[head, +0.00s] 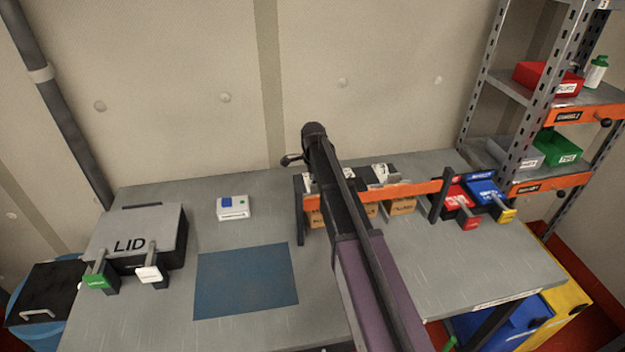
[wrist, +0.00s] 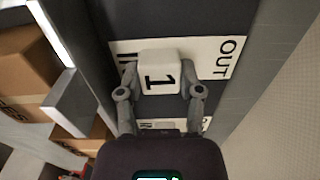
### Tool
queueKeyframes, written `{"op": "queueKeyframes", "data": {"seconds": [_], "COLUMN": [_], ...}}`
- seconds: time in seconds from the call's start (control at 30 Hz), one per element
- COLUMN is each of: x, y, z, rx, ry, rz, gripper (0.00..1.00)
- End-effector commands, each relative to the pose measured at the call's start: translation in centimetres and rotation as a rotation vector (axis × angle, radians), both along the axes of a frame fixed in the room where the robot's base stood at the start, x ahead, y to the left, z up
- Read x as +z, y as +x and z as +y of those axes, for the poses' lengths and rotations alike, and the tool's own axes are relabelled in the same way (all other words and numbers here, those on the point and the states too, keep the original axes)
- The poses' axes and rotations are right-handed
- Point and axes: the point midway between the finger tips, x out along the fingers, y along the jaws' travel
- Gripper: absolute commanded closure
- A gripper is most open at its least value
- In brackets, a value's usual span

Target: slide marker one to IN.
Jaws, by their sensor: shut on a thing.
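Marker one (wrist: 160,70) is a white block with a black "1", in the wrist view. It sits on a white strip (wrist: 208,62) with OUT at its right end and letters at its left end, partly hidden, that look like IN. The marker stands nearer the left end, beside those letters. My gripper (wrist: 160,84) is shut on the marker, one finger on each side. In the head view my arm covers the gripper, and I cannot make out marker one there.
An orange rail (head: 425,187) runs along the front of the cardboard boxes (head: 402,207). In the wrist view, boxes (wrist: 25,65) and a pale-edged bar (wrist: 75,105) lie to the left. A lidded case (head: 140,235) and a blue mat (head: 245,280) are at the bench's left.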

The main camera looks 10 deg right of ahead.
Motion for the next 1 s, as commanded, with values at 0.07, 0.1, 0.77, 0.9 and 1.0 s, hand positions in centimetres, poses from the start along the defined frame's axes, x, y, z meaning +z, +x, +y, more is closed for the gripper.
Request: {"op": "queueKeyframes", "data": {"seconds": [0.07, 0.1, 0.77, 0.9, 1.0], "x": [0.0, 0.0, 0.0, 0.0, 0.0], "y": [-0.4, -0.4, -0.3, 0.0, 0.6], "z": [0.0, 0.0, -0.1, -0.1, -0.1], "rx": [0.0, 0.0, -0.001, -0.001, -0.001], "ry": [0.0, 0.0, 0.0, 0.0, 0.0], "rz": [0.008, 0.009, 0.008, 0.008, 0.007], "gripper": [1.0, 1.0, 0.17, 0.17, 0.17]}}
